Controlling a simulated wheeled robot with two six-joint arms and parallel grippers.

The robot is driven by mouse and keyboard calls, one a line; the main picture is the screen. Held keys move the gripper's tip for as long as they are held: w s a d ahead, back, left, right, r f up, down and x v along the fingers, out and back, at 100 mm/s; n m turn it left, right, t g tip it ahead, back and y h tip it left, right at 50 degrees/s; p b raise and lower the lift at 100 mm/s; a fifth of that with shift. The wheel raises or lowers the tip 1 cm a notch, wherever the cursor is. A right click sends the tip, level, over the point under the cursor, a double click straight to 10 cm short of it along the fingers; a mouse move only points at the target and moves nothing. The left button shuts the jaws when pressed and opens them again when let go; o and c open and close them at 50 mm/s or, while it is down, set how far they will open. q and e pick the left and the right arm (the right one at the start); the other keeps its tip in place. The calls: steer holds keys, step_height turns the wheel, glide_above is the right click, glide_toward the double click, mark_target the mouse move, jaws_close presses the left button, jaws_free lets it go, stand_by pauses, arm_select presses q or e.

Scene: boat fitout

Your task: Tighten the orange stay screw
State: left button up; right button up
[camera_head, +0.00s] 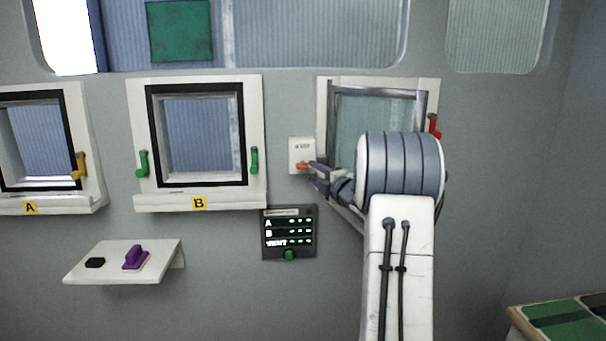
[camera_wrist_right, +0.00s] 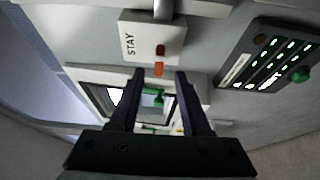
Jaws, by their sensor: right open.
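The orange stay screw (camera_head: 302,166) sits at the lower part of a small white plate (camera_head: 302,148) on the wall, between window B and the right-hand window. In the right wrist view the plate (camera_wrist_right: 135,38) reads STAY, and the orange piece (camera_wrist_right: 159,69) shows below a darker red-orange spot. My right gripper (camera_head: 314,173) reaches in from the right, its fingertips close to the screw. In the wrist view its two fingers (camera_wrist_right: 160,76) are apart, with the orange piece between their tips. I cannot tell whether they touch it. My left gripper is out of view.
Window B (camera_head: 198,200) has green handles; window A (camera_head: 45,207) has a yellow one. A dark panel (camera_head: 289,246) with lights is below the plate. A small shelf (camera_head: 90,275) holds a purple object (camera_head: 135,258).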

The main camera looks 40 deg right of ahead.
mark_target(306, 168)
steer(key=w, duration=0.2)
steer(key=w+p, duration=0.1)
steer(key=w, duration=0.1)
steer(key=w+d+p, duration=0.1)
steer(key=w, duration=0.2)
jaws_close()
